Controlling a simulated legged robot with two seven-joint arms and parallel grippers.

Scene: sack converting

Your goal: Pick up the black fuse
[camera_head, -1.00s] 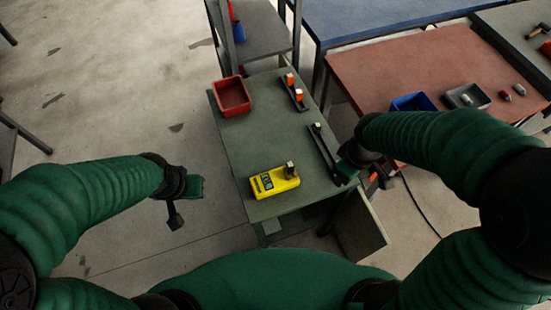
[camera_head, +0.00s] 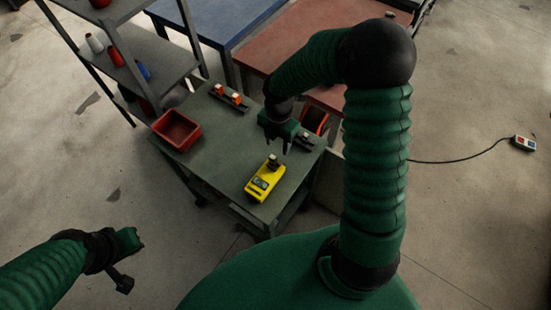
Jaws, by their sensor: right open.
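A small black piece with a pale cap, which looks like the black fuse (camera_head: 274,162), stands at the upper end of the yellow meter (camera_head: 263,184) on the green table. My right gripper (camera_head: 285,150) hangs over the table with its fingers down, open, just above and to the right of that piece in the picture. I see nothing between its fingers. A black holder (camera_head: 304,140) lies on the table, partly hidden behind my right gripper. My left gripper (camera_head: 128,262) is off to the lower left, over the floor and away from the table; its jaws are unclear.
A red bin (camera_head: 176,130) sits at the green table's left side. A rail with orange fuses (camera_head: 229,96) lies at the back. A shelf rack (camera_head: 147,60) with spools stands behind left. The front left of the green tabletop (camera_head: 222,165) is clear.

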